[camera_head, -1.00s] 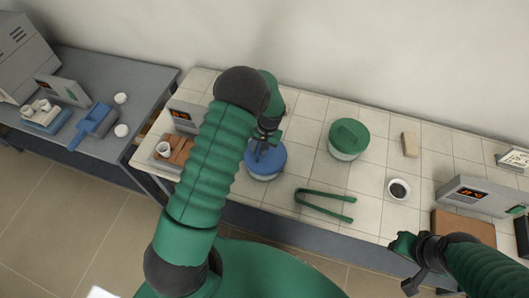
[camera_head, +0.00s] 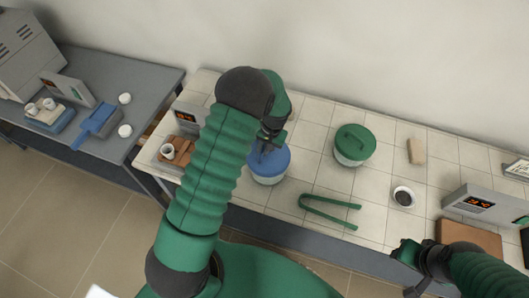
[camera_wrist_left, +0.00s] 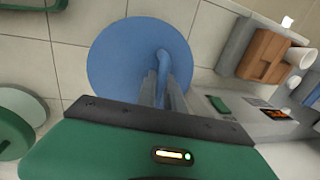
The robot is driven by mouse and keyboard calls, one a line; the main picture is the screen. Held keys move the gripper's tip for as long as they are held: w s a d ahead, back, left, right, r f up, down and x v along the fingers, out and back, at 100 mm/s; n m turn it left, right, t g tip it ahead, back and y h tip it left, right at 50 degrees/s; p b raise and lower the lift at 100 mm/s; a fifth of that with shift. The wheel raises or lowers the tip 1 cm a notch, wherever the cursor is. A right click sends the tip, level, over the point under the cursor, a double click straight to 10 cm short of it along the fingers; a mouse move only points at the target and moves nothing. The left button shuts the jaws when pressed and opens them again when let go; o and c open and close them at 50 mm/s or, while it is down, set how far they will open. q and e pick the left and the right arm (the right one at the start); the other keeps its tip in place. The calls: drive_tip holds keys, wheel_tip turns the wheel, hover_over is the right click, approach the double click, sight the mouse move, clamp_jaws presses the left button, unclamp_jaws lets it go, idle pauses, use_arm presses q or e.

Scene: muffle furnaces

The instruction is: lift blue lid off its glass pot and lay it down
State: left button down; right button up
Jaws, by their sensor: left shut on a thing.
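The blue lid (camera_head: 272,164) is on its glass pot (camera_head: 268,181) on the tiled bench in the head view. In the left wrist view the lid (camera_wrist_left: 120,60) is a round blue disc with an upright handle, and it hides the pot. My left gripper (camera_head: 268,143) is above the lid and shut on its handle; in the wrist view the fingers (camera_wrist_left: 165,85) close around the handle. I cannot tell any gap between lid and pot. My right gripper (camera_head: 405,255) is by the bench's front edge at the right; its jaws are too small to read.
A green-lidded pot (camera_head: 354,144), green tongs (camera_head: 329,211), a small bowl of dark material (camera_head: 403,197) and a tan block (camera_head: 416,151) stand to the right. A brown board with a white cup (camera_head: 168,151) is to the left. Bare tiles lie between pot and tongs.

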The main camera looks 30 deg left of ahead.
use_arm(q)
drive_tip(key=shift+s+d+r+b, duration=0.1)
drive_tip(key=shift+s+r+b, duration=0.35)
drive_tip(key=shift+r, duration=0.3)
drive_tip(key=s+r, duration=0.2)
drive_tip(key=s, duration=0.5)
drive_tip(key=s+r, duration=0.3)
drive_tip(key=s, duration=0.5)
drive_tip(key=shift+d+r+p, duration=0.35)
drive_tip(key=shift+d+p, duration=0.05)
drive_tip(key=shift+w, duration=0.1)
